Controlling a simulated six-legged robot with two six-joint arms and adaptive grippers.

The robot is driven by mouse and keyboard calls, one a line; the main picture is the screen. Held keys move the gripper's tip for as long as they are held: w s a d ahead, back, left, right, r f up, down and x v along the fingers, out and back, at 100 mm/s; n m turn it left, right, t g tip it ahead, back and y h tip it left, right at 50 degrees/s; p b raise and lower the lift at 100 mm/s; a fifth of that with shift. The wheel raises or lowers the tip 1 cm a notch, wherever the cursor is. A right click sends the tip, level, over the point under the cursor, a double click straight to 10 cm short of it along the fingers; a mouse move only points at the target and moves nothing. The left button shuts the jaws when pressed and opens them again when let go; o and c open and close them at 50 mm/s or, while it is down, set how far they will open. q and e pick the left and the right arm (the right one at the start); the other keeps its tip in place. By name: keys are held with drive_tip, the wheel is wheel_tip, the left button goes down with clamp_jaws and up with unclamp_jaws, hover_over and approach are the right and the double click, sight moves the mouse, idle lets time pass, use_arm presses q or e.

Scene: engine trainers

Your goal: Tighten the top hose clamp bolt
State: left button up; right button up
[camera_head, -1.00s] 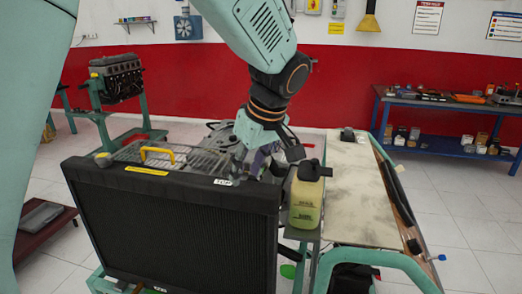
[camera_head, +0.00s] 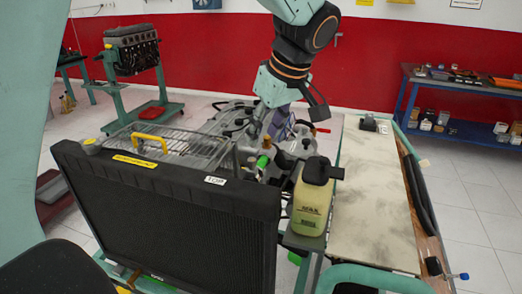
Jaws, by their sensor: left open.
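My left gripper (camera_head: 296,112) hangs from the top middle, above the engine (camera_head: 235,118) behind the radiator (camera_head: 165,220). It is open, with one dark finger at its right; its other finger is hard to make out against the engine. A short green piece (camera_head: 262,162) shows on the dark fittings just behind the radiator's right end, below and left of the gripper and apart from it. The top hose clamp bolt is too small to tell among these parts. My right gripper is not in view.
A yellow-green coolant bottle (camera_head: 312,198) with a black cap stands at the radiator's right end. A pale board (camera_head: 375,200) lies to its right, mostly bare. A wire guard with a yellow handle (camera_head: 150,142) lies behind the radiator's top edge. A blue bench (camera_head: 460,85) stands back right.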

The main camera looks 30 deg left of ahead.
sight(252, 159)
use_arm(q)
drive_tip(key=x, duration=0.7)
drive_tip(key=shift+s+d, duration=0.1)
drive_tip(key=shift+d, duration=0.1)
drive_tip(key=shift+a+f, duration=0.2)
drive_tip(key=shift+a, duration=0.1)
drive_tip(key=shift+s+a, duration=0.15)
drive_tip(key=shift+s, duration=0.15)
drive_tip(key=shift+s+r, duration=0.25)
drive_tip(key=shift+s, duration=0.05)
drive_tip(key=shift+s+d+r, duration=0.15)
drive_tip(key=shift+s+d, duration=0.05)
drive_tip(key=shift+c, duration=0.3)
drive_tip(key=shift+d, duration=0.25)
drive_tip(key=shift+c, duration=0.8)
drive_tip(key=shift+w+f, duration=0.2)
drive_tip(key=shift+w, duration=0.4)
drive_tip(key=shift+c, duration=1.4)
drive_tip(key=shift+w+a, duration=0.1)
drive_tip(key=shift+c, duration=0.8)
drive_tip(key=shift+s+a, duration=0.25)
drive_tip(key=shift+s, duration=0.1)
clamp_jaws()
drive_tip(key=shift+w+d, duration=0.15)
drive_tip(key=shift+w, duration=0.05)
drive_tip(key=shift+s, duration=0.1)
